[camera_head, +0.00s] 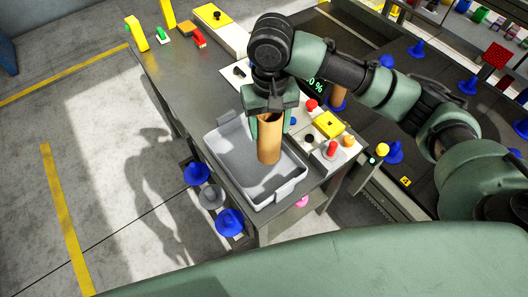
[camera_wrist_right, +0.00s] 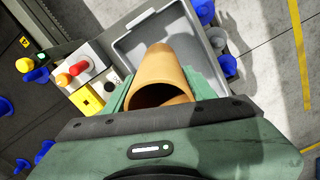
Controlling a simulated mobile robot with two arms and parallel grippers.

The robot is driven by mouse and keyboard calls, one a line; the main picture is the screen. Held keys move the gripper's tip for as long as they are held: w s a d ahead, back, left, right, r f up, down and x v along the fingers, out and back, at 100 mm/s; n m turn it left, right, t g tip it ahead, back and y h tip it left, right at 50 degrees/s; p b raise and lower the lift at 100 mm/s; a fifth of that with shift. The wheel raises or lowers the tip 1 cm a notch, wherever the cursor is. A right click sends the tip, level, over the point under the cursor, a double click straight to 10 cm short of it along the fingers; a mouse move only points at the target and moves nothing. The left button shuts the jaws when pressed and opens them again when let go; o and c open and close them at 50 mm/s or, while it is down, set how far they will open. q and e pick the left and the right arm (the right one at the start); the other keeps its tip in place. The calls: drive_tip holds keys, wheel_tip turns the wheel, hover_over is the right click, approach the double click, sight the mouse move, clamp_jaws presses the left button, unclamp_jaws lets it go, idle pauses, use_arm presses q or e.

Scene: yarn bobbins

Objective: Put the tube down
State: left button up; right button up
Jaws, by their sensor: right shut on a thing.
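The tube (camera_head: 269,140) is a tan, hollow cardboard cylinder. My right gripper (camera_head: 268,118) is shut on its upper part and holds it roughly upright over the grey tray (camera_head: 290,188). In the right wrist view the tube (camera_wrist_right: 163,72) sits between the green fingers, its open end toward the camera, with the tray (camera_wrist_right: 133,46) behind it. I cannot tell whether the tube's lower end touches the tray floor. The tray otherwise looks empty. My left gripper is not in view.
The tray stands on a dark table (camera_head: 185,88). Right of it are a yellow box (camera_head: 329,124) and a red button (camera_head: 331,149). Blue cone-shaped holders (camera_head: 229,222) stick out at the table's near left side. A dark panel with more blue holders (camera_head: 394,153) lies to the right.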

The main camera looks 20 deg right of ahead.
wheel_tip(320, 180, down, 12)
drive_tip(key=shift+a+r+p, duration=0.15)
drive_tip(key=shift+p, duration=0.15)
drive_tip(key=o, duration=1.4)
wheel_tip(320, 180, up, 12)
drive_tip(key=shift+r+b, duration=0.1)
drive_tip(key=shift+b, duration=0.5)
